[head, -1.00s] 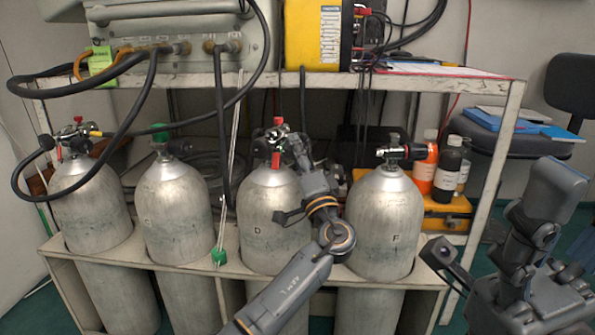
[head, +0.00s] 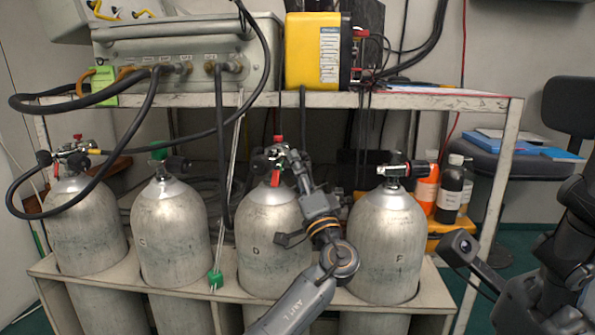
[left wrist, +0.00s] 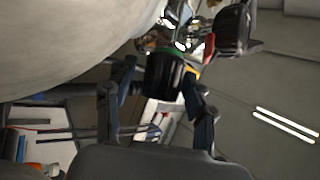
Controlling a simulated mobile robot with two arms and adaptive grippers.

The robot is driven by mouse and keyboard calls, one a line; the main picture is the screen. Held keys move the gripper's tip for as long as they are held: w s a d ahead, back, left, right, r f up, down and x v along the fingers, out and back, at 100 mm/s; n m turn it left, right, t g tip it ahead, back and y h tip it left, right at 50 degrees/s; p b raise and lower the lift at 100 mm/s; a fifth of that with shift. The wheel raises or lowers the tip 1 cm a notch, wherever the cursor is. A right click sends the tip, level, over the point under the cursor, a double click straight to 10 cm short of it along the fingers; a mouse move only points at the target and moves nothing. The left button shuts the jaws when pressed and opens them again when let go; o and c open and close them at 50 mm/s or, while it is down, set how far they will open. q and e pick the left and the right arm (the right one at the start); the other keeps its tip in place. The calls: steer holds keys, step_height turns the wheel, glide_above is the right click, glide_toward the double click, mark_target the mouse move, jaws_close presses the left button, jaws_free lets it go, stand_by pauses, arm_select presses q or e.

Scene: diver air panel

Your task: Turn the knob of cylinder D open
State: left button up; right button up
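Cylinder D (head: 257,270) is a grey tank upright in the rack, third from the left. Its valve (head: 277,152) on top has red parts. My left gripper (head: 284,160) reaches up to that valve from the right and partly hides it. In the left wrist view, the black knob (left wrist: 163,75) with a green ring lies between the two fingers of my left gripper (left wrist: 160,82). The fingers are apart on either side of it, with a small gap visible at the left finger. My right gripper (head: 575,225) is at the right edge, partly cut off; its fingers are unclear.
Cylinder C (head: 168,235) and cylinder F (head: 387,245) stand on either side of D. Black hoses (head: 222,150) hang at the left. A shelf (head: 420,101) spans above the valves. Bottles (head: 449,188) stand behind F at the right.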

arm_select(q)
steer(key=shift+s, duration=0.1)
steer(key=v, duration=1.2)
